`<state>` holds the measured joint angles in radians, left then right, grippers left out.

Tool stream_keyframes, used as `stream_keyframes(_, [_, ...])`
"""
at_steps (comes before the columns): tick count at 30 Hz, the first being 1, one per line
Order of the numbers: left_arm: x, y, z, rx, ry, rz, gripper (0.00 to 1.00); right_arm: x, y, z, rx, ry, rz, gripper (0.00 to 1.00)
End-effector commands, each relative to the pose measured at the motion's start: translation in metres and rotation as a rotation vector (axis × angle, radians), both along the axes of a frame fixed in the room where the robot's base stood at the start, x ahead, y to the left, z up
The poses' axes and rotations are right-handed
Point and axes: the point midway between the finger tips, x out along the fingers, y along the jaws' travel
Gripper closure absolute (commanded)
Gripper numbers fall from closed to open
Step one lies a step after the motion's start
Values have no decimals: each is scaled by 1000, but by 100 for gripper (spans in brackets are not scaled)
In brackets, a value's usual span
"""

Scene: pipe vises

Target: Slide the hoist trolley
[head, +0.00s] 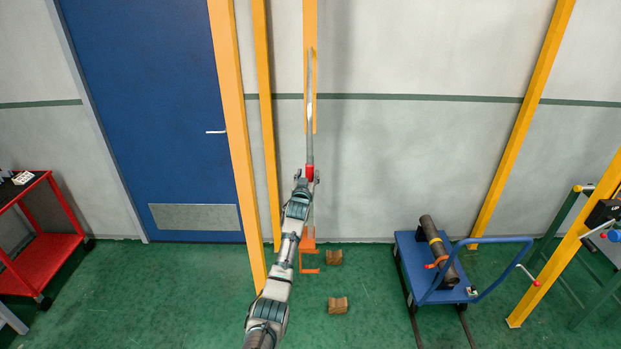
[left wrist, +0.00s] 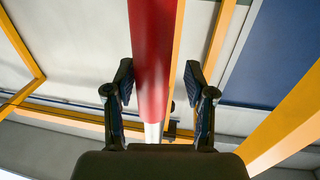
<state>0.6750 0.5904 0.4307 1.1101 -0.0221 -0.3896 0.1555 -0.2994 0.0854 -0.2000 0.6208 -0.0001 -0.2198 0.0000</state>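A pale grey rod (head: 310,110) with a red grip (head: 310,172) at its lower end runs upright in the head view. My left gripper (head: 305,180) is at the red grip. In the left wrist view the red grip (left wrist: 153,60) runs between the two spread fingers of my left gripper (left wrist: 158,80), which look open around it. Whether a finger touches it I cannot tell. A small dark fitting (left wrist: 180,131) shows by a yellow beam behind, possibly the hoist trolley; I cannot be sure. My right gripper is not in view.
An orange bracket-like piece (head: 308,250) shows behind my left arm. Wooden blocks (head: 338,304) lie on the floor. A blue cart (head: 411,262) with a dark pipe (head: 438,247) stands right. A red trolley (head: 45,258) stands left. Yellow posts (head: 236,140) stand near my arm.

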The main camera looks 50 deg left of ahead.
Motion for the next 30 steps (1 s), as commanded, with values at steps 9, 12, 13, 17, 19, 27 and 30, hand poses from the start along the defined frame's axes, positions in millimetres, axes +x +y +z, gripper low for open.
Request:
stream_keyframes(9, [2,-5,-3,-3,3,-4,42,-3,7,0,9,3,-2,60])
stream_keyframes(12, [-3,-10,-3,-1,4,-5,42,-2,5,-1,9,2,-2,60])
stream_keyframes(13, [-5,-12,-3,-1,4,-5,42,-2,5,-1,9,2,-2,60])
stream_keyframes(17, [-21,-25,-3,0,4,-5,42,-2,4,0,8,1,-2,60])
stream_keyframes(19, [-32,-33,-4,-1,4,-5,42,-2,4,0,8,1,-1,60])
stream_keyframes(27, [-71,-62,-6,-4,3,-4,42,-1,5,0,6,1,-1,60])
stream_keyframes(30, [-81,-69,-7,-6,4,-3,42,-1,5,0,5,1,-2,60])
